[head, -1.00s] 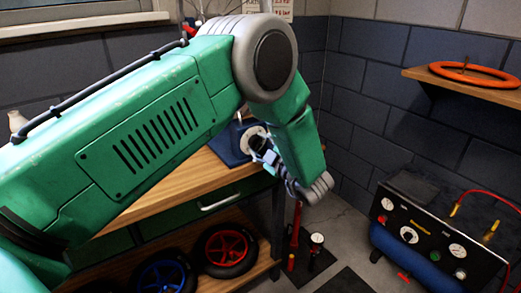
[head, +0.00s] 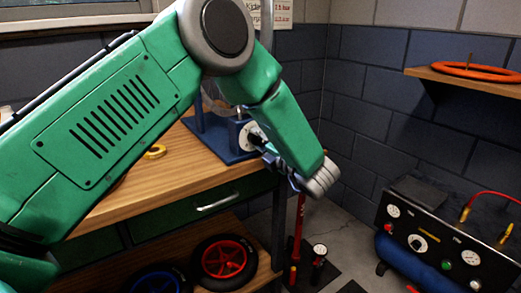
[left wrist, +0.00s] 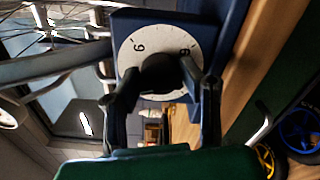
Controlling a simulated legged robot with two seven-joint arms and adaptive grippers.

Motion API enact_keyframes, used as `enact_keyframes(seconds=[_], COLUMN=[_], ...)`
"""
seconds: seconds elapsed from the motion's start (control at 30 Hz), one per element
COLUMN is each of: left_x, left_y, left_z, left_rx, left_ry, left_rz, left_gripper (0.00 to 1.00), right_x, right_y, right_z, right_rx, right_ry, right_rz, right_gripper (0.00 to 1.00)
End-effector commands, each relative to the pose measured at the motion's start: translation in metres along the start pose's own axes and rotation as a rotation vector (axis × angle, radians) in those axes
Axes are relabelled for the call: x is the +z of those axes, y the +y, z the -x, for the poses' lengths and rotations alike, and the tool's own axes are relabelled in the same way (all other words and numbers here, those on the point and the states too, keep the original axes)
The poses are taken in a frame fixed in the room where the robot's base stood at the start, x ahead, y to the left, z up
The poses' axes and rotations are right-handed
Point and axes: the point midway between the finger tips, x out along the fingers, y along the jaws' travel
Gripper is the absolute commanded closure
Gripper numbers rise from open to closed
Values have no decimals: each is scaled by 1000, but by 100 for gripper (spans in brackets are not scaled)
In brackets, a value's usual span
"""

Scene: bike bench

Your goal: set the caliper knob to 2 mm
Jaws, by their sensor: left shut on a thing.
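The caliper knob (left wrist: 160,73) is a dark round knob at the middle of a white dial plate (left wrist: 133,50) on a blue block. In the left wrist view my left gripper (left wrist: 162,85) has one dark finger on each side of the knob and is shut on it. Two digits and some tick marks show on the dial, turned in the picture. I cannot tell which mark the knob points to. In the head view the dial (head: 246,138) faces right at the bench end, with my left gripper (head: 263,147) against it. My right gripper is not in view.
The wooden bench (head: 185,170) has a drawer and a lower shelf with a red-rimmed wheel (head: 223,260) and a blue-rimmed one. A yellow ring (head: 154,152) lies on the bench top. A compressor (head: 430,240) stands at right, a red pump (head: 298,225) beside the bench.

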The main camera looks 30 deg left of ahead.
Motion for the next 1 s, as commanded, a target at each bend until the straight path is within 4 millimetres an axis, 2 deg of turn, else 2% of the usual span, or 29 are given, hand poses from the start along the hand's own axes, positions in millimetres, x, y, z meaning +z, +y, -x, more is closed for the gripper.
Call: enact_keyframes(seconds=[0.03,0.37,0.8,1.0], left_x=[-3,-4,-4,-4], left_y=[-6,-8,-11,-10], left_z=[-1,-1,0,0], left_rx=[-2,-4,-6,-8], left_ry=[3,4,6,8], left_rz=[43,355,751,881], left_gripper=[95,95,95,95], right_x=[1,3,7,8], right_y=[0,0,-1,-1], right_z=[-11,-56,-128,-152], right_rx=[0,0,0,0], right_ry=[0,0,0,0], right_rz=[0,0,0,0], right_gripper=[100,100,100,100])
